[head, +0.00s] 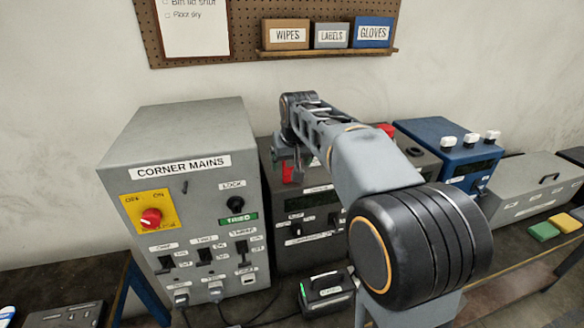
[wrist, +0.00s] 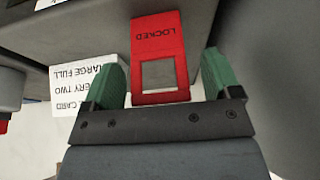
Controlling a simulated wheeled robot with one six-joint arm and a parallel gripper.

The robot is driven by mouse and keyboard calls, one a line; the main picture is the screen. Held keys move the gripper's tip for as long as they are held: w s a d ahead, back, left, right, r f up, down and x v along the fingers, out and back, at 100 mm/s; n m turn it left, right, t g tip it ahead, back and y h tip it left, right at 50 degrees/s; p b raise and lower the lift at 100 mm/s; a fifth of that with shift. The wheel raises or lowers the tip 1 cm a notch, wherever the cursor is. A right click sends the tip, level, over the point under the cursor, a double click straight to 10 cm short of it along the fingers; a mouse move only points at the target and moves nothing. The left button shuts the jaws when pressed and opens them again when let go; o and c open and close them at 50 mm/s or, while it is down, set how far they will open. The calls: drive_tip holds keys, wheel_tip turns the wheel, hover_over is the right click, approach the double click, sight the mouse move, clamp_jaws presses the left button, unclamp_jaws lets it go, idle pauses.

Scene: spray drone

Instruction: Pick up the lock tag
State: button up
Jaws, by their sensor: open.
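The lock tag (wrist: 158,35) is a red plate marked "LOCKED" with a square window, seen upside down in the wrist view. In the head view a small red patch of it (head: 288,173) shows beside the grey cabinet, partly hidden by my arm. My gripper (wrist: 162,66) is open, with its green-padded fingers on either side of the tag and a narrow gap visible at each side. In the head view my gripper (head: 289,157) is small and partly hidden at the arm's far end.
The grey "CORNER MAINS" cabinet (head: 180,195) stands at left, with a dark panel unit (head: 300,225) to its right. A blue box with white knobs (head: 450,150) stands further right. A printed white card (wrist: 80,88) lies left of the tag in the wrist view.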

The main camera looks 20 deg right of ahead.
drive_tip(key=shift+w+f, duration=0.1)
drive_tip(key=shift+f, duration=0.25)
drive_tip(key=c, duration=1)
drive_tip(key=shift+r, duration=0.1)
drive_tip(key=shift+r, duration=0.5)
drive_tip(key=s+a+r+b, duration=0.1)
drive_tip(key=s+a+r, duration=0.1)
drive_tip(key=s+r, duration=0.2)
drive_tip(key=s+a+r+b, duration=0.1)
drive_tip(key=s+a+r, duration=0.1)
drive_tip(key=s+r, duration=0.2)
drive_tip(key=s+a+r+b, duration=0.2)
drive_tip(key=s+r, duration=0.2)
drive_tip(key=shift+s+a, duration=0.15)
drive_tip(key=shift+a, duration=0.2)
